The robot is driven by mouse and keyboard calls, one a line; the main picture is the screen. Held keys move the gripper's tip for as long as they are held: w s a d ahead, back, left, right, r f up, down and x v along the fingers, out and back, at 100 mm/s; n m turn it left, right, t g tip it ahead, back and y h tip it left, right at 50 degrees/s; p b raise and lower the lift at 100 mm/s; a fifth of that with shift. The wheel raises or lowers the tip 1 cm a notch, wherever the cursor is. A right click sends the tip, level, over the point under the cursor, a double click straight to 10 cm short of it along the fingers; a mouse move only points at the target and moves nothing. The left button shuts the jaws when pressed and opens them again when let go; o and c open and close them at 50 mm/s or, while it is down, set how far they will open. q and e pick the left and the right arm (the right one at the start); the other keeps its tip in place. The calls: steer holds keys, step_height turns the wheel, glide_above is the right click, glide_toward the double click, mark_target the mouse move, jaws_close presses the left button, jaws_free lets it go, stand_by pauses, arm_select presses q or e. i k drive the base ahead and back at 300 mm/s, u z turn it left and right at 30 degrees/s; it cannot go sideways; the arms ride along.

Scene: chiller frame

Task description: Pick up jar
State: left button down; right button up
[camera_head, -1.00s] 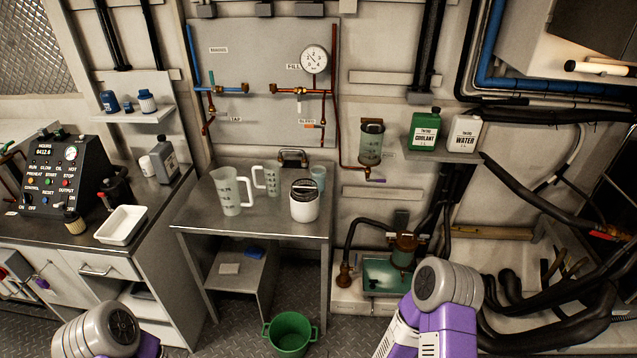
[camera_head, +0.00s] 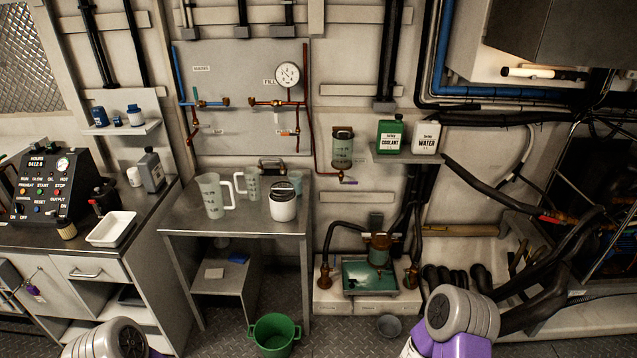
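A white jar with a dark lid and a wire handle (camera_head: 283,205) stands upright on the metal table (camera_head: 190,225), near its front right. Two translucent measuring jugs stand to its left, a larger one (camera_head: 213,196) and a smaller one (camera_head: 248,184). A small bluish cup (camera_head: 295,181) is behind the jar. Parts of my two arms show at the bottom left and bottom right. Neither of my grippers is in the picture, and nothing touches the jar.
A green bucket (camera_head: 274,336) stands on the floor in front of the table. A left counter holds a control box (camera_head: 45,187) and a white tray (camera_head: 111,229). A wall shelf holds a green coolant bottle (camera_head: 390,135) and a white water bottle (camera_head: 425,139). Black hoses crowd the right side.

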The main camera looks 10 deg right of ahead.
mark_target(295, 184)
steer(key=z, duration=0.3)
steer(key=i, duration=1.1)
steer(key=u, duration=0.25)
